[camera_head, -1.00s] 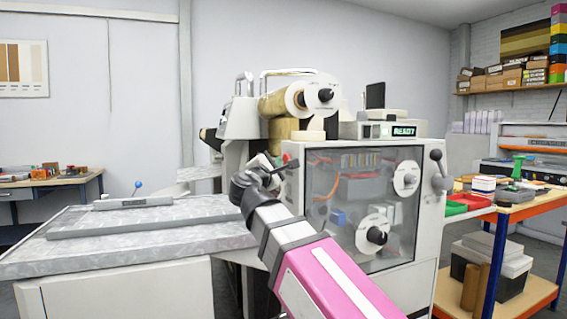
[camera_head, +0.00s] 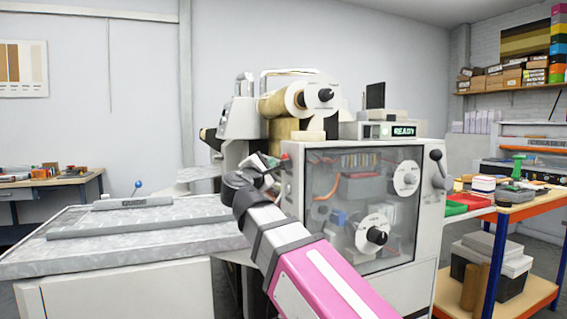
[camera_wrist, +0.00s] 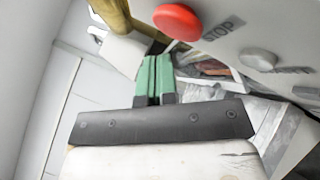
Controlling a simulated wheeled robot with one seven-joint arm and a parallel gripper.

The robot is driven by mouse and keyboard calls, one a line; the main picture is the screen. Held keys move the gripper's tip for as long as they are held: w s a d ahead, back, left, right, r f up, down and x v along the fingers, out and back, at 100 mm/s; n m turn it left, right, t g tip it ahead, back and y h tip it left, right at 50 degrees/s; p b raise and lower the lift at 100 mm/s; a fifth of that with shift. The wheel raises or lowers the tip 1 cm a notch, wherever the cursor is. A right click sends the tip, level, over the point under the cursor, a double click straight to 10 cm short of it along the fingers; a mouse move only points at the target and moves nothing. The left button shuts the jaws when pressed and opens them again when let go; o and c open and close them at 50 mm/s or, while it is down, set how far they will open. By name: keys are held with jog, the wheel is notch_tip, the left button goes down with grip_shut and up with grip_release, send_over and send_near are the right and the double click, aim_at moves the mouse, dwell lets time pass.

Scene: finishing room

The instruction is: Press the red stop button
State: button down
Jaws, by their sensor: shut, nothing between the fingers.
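The red stop button (camera_wrist: 177,21) is a round red cap on the machine's pale panel at the top of the wrist view, with the word STOP printed beside it. In the head view it is a small red spot (camera_head: 285,157) on the left edge of the machine front. My gripper (camera_wrist: 157,62) has its green fingers together and empty, pointing toward the panel. The fingertips are just below and left of the button in the wrist view, apart from it in the picture. In the head view my gripper (camera_head: 271,160) is partly hidden by my wrist.
A grey button (camera_wrist: 258,60) sits right of the stop button. A grey-topped table (camera_head: 130,235) stands left; an orange-edged bench (camera_head: 520,210) with red and green trays stands right.

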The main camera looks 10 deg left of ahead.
jog(key=shift+s+a, duration=0.6)
jog(key=shift+a, duration=0.4)
jog(key=shift+s+a, duration=0.6)
jog(key=shift+a, duration=0.35)
